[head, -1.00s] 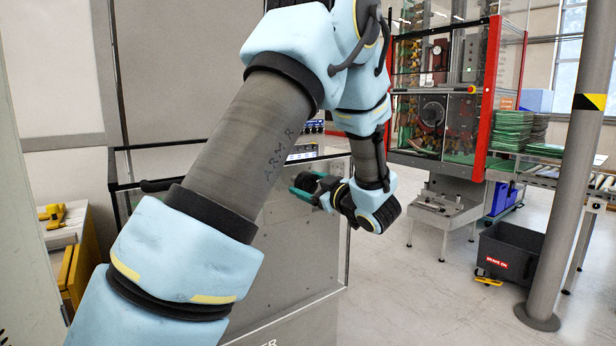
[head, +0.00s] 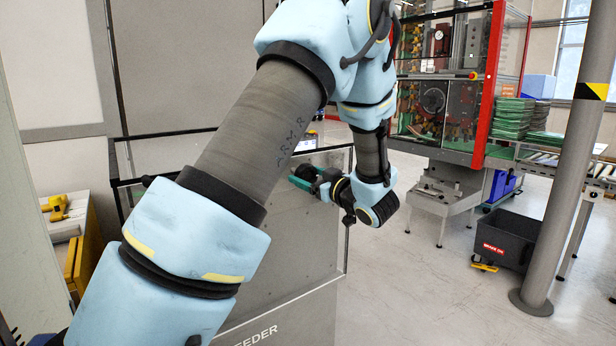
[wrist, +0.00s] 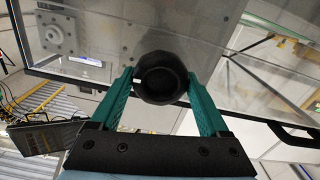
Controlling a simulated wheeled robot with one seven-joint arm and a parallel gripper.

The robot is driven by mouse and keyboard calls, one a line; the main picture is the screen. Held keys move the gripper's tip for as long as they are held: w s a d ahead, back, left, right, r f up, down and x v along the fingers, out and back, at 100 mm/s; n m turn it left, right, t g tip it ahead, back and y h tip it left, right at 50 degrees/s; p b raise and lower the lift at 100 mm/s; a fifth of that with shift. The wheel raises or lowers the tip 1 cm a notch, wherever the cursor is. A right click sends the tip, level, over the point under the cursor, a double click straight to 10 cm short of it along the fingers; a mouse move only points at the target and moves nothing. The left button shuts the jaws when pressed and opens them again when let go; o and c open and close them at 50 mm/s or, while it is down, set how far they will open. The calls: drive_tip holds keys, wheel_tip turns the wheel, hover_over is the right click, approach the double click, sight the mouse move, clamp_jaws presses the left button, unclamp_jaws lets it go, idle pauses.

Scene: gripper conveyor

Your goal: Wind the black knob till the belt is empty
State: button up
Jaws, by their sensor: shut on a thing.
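The black knob (wrist: 161,77) is round with a hollow face, and in the wrist view it sits between the two green fingers of my gripper (wrist: 160,88). The fingers touch it on both sides. In the head view my gripper (head: 308,178) is at the side of the grey feeder cabinet (head: 285,240), with the dark knob (head: 305,173) partly hidden by the fingers. The belt cannot be made out in either view; my arm covers much of the cabinet top.
A red-framed machine (head: 480,95) stands behind to the right, with green stacks (head: 511,115) beside it. A grey post (head: 567,200) and a dark bin (head: 508,240) stand at right. A yellow item (head: 58,207) lies on a cabinet at left. Floor between is clear.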

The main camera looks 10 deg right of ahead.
drive_tip(key=o, duration=1.2)
drive_tip(key=shift+o, duration=0.2)
drive_tip(key=shift+s, duration=0.15)
drive_tip(key=b+v, duration=0.3)
drive_tip(key=v, duration=0.7)
drive_tip(key=shift+s+d, duration=0.2)
drive_tip(key=shift+s, duration=0.05)
